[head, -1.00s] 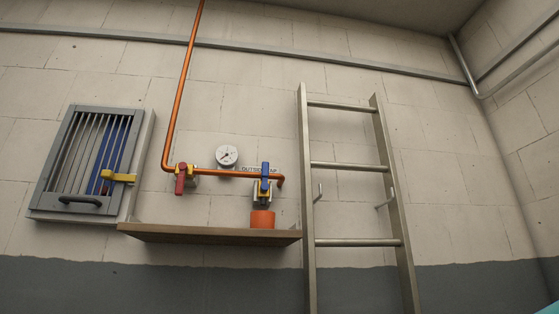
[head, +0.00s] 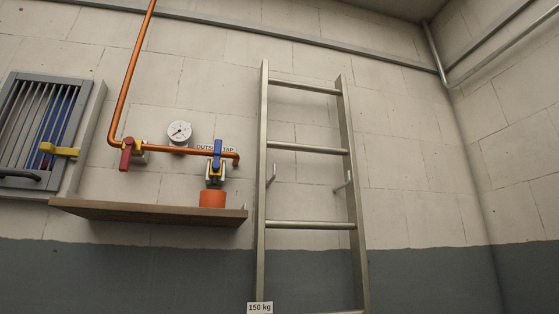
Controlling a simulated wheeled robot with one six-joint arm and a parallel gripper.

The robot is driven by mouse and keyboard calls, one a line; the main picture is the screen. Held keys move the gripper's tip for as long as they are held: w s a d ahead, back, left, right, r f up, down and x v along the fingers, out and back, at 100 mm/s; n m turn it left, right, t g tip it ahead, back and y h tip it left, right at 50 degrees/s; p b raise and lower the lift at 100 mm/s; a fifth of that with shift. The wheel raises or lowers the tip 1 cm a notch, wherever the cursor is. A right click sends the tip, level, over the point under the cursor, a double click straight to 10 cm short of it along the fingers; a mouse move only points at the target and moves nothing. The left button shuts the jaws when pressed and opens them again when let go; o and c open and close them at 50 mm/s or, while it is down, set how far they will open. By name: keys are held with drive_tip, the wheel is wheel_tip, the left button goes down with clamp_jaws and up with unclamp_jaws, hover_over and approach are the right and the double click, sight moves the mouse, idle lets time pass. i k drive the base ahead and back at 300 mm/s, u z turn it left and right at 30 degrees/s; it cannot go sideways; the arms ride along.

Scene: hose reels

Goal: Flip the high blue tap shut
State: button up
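The blue tap (head: 217,154) sits high on the wall, near the right end of a copper pipe (head: 182,150). Its blue lever stands upright, across the pipe's level run, on a yellow and grey body. A label reading "OUTSIDE TAP" (head: 226,149) is on the wall behind it, partly covered by the lever. A red lever tap (head: 127,153) is on the same pipe further left. My gripper is not in view.
A wooden shelf (head: 150,211) lies below the taps, with an orange cup-like thing (head: 212,199) on it under the blue tap. A round gauge (head: 179,131) is between the taps. A metal ladder (head: 262,200) leans just right. A grey barred cabinet (head: 75,120) with a yellow latch is left.

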sight(215, 165)
drive_tip(key=z, duration=0.15)
drive_tip(key=i, duration=0.75)
drive_tip(key=z, duration=1.95)
drive_tip(key=k, duration=1.1)
drive_tip(key=u, duration=1.4)
